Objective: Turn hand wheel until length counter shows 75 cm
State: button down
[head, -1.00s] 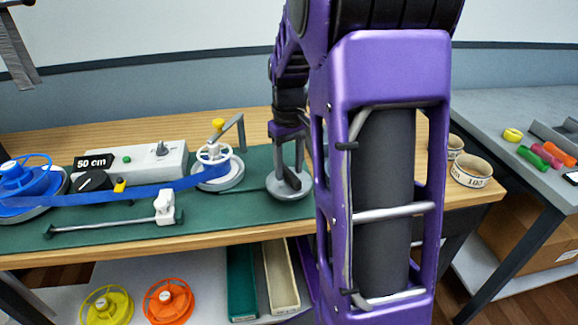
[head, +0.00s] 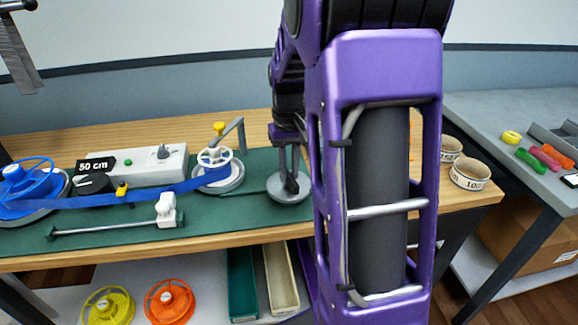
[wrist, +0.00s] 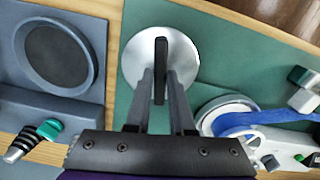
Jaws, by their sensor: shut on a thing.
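The length counter (head: 95,165) on the grey box reads 50 cm in the head view. The hand wheel appears to be the round grey disc (head: 289,196) on the green mat; it also shows as a pale disc in the wrist view (wrist: 135,62). A dark upright handle (wrist: 160,65) stands on it. My gripper (wrist: 160,82) is shut on this handle, one finger on each side. In the head view my gripper (head: 290,183) is low over the disc. A blue strap (head: 140,198) runs from the blue spool (head: 22,180) to the white-hubbed reel (head: 215,172).
A bent grey arm (head: 241,135) and a yellow knob (head: 218,128) stand by the reel. A white clamp (head: 167,209) sits on a rod at the mat's front. Yellow (head: 108,303) and orange (head: 170,299) spools lie below. Tape rolls (head: 468,173) are on the right.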

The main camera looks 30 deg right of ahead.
jog(key=shift+m+p, duration=0.7)
jog(key=shift+m, duration=1)
jog(key=c, duration=0.8)
grip_release()
jog(key=shift+r, duration=0.1)
notch_tip(320, 180, up, 17)
jog(key=p, duration=0.3)
jog(key=shift+r, duration=0.15)
